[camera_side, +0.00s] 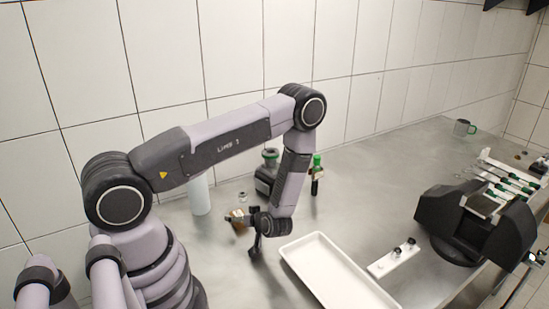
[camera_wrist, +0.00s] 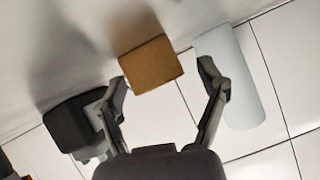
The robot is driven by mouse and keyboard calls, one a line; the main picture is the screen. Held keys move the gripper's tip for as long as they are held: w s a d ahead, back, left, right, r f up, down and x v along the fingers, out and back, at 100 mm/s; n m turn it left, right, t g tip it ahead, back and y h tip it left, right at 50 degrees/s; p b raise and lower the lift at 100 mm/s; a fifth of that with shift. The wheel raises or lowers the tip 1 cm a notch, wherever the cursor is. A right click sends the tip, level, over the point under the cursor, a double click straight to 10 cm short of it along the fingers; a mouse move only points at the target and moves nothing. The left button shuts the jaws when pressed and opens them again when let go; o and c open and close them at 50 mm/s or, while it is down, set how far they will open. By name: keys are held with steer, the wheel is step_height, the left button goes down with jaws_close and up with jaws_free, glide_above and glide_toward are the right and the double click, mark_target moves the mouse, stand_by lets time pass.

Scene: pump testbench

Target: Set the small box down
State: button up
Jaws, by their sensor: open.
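The small brown box (camera_wrist: 151,64) shows in the wrist view just beyond and between the fingertips of my gripper (camera_wrist: 163,82). The fingers are spread wide, with a gap on both sides of the box. In the side view the box (camera_side: 238,225) is small and partly hidden beside my gripper (camera_side: 247,234), low over the metal counter (camera_side: 225,270). A dark shadow lies near the box in the wrist view. I cannot tell for sure whether its underside touches the counter.
A white cylinder (camera_side: 199,195) stands left of the box, and it also shows in the wrist view (camera_wrist: 232,75). A dark device (camera_side: 266,176) and a green-capped bottle (camera_side: 316,175) stand behind my gripper. A white tray (camera_side: 335,275) lies to the right. The tiled wall bounds the counter.

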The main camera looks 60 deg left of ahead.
steer(key=shift+r, duration=0.15)
steer(key=v, duration=1.1)
steer(key=shift+d+r, duration=0.1)
steer(key=shift+d, duration=0.1)
steer(key=w+d+r+m+t+h, duration=0.4)
steer(key=w+d+r+t+h, duration=0.45)
steer(key=w+r, duration=0.55)
steer(key=s+d+r+m+h, duration=0.2)
steer(key=r, duration=0.3)
steer(key=s+d+r+m+h, duration=0.2)
steer(key=d+r+h, duration=0.1)
steer(key=r, duration=0.3)
steer(key=s+r+m+h, duration=0.2)
steer(key=s+r+m, duration=0.3)
steer(key=s+r, duration=0.5)
steer(key=s+a+m+g+y, duration=0.1)
steer(key=s+a, duration=0.1)
steer(key=s, duration=0.5)
steer(key=s+a+m+y, duration=0.2)
steer(key=s, duration=0.5)
steer(key=shift+a+f+g, duration=0.2)
steer(key=shift+a+g, duration=0.15)
steer(key=shift+a, duration=0.05)
